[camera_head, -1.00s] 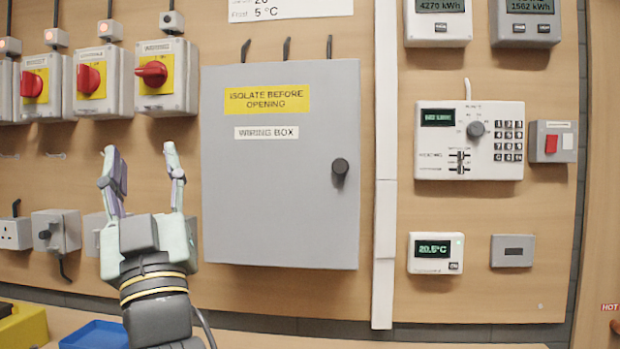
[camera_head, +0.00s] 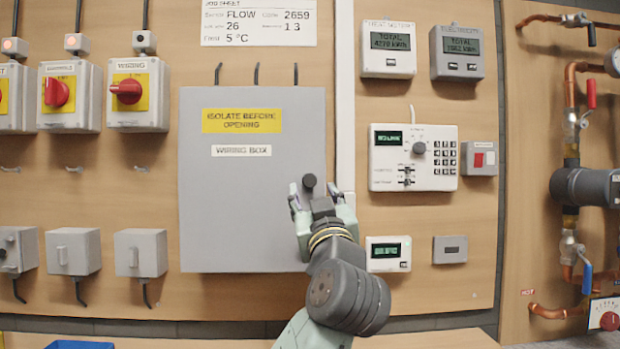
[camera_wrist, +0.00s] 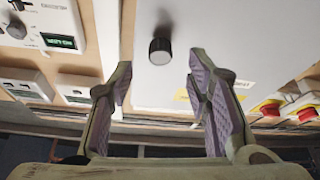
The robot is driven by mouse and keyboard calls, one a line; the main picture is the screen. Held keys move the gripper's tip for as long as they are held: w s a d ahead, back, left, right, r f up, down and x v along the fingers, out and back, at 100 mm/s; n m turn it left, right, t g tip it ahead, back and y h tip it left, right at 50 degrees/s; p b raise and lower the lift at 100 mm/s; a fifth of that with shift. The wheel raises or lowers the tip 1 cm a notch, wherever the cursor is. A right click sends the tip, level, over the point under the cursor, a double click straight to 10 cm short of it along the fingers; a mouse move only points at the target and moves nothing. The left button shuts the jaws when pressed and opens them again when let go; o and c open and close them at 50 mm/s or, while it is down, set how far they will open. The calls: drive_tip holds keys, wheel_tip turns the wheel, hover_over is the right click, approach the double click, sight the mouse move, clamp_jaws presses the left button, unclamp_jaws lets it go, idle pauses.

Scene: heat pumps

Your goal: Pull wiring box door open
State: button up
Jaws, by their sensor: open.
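The wiring box (camera_head: 235,215) is a grey wall cabinet with a yellow "isolate before opening" label and a white "wiring box" label. Its door is shut. A round black knob (camera_head: 309,181) sits near the door's right edge. My gripper (camera_head: 318,188) is in front of the door's right side, at the knob. In the wrist view my gripper (camera_wrist: 162,75) is open, with the knob (camera_wrist: 160,50) between the fingers' lines but beyond their tips. I see no contact with the knob.
Red rotary switches on yellow plates (camera_head: 127,92) are left of the box. A keypad controller (camera_head: 414,157) and a small thermostat (camera_head: 388,254) are on the right. Copper pipes and a pump (camera_head: 585,187) stand at the far right. Grey sockets (camera_head: 140,253) are lower left.

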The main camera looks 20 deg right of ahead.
sight(310, 182)
drive_tip(key=p+x, duration=0.1)
drive_tip(key=x, duration=0.4)
drive_tip(key=shift+w, duration=0.15)
drive_tip(key=shift+c, duration=0.5)
clamp_jaws()
